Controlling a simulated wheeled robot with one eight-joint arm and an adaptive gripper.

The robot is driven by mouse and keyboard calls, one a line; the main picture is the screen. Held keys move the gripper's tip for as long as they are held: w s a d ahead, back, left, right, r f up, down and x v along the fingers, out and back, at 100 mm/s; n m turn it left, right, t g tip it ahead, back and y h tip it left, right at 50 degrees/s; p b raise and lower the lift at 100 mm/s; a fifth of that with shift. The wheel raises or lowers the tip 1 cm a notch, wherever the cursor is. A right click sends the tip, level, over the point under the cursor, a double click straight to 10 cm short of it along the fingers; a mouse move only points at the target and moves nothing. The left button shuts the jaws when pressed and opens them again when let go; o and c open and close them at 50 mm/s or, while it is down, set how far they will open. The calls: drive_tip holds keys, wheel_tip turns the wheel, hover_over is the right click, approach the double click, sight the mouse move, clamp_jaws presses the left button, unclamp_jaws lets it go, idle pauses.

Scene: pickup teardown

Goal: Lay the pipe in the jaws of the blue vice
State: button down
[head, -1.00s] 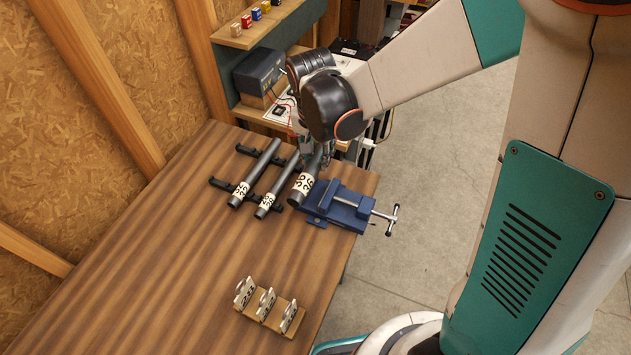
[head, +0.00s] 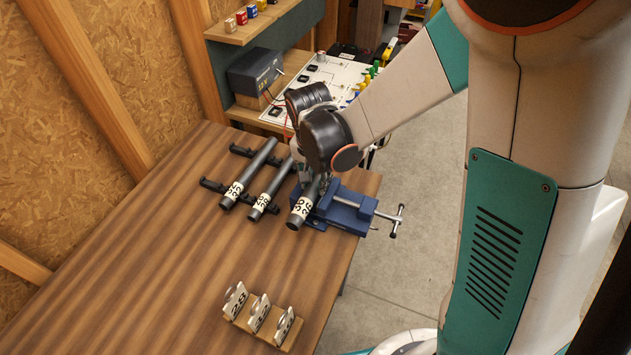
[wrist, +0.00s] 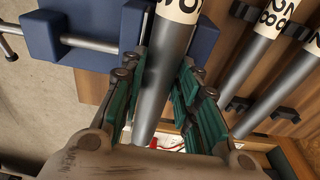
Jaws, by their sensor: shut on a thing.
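The dark grey pipe (head: 303,209) has a white number label near its lower end. My gripper (head: 318,180) is shut on it; the arm partly hides the fingers in the head view. In the wrist view the pipe (wrist: 165,75) runs between the green-padded fingers (wrist: 160,100). The blue vice (head: 345,213) stands at the table's right edge, its handle pointing right. The pipe is at the vice's left side in the head view. In the wrist view, blue vice body (wrist: 95,28) shows on both sides of the pipe. I cannot tell whether the pipe touches the jaws.
Two other labelled pipes (head: 248,175) (head: 270,192) lie on black rack supports (head: 213,186) left of the held pipe. A wooden stand with white number tags (head: 258,315) is at the table's front. The table's left is clear. A bench with a grey-blue box (head: 255,75) stands behind.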

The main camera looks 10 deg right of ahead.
sight(313, 185)
drive_tip(key=shift+r, duration=0.1)
drive_tip(key=shift+f+b, duration=0.35)
drive_tip(key=shift+f, duration=0.05)
drive_tip(key=shift+s+d+f+b, duration=0.1)
drive_tip(key=shift+s+f+b, duration=0.1)
drive_tip(key=shift+b, duration=0.1)
drive_tip(key=c, duration=1.6)
unclamp_jaws()
drive_tip(key=o, duration=0.4)
drive_tip(key=shift+w+f, duration=0.1)
drive_tip(key=shift+f, duration=0.05)
drive_tip(key=shift+r, duration=0.2)
drive_tip(key=r+p, duration=0.3)
drive_tip(key=r, duration=0.1)
drive_tip(key=r+p, duration=0.3)
drive_tip(key=r, duration=0.1)
drive_tip(key=s+a+r+p, duration=0.1)
drive_tip(key=r+p, duration=0.2)
drive_tip(key=r, duration=0.2)
drive_tip(key=shift+p, duration=0.3)
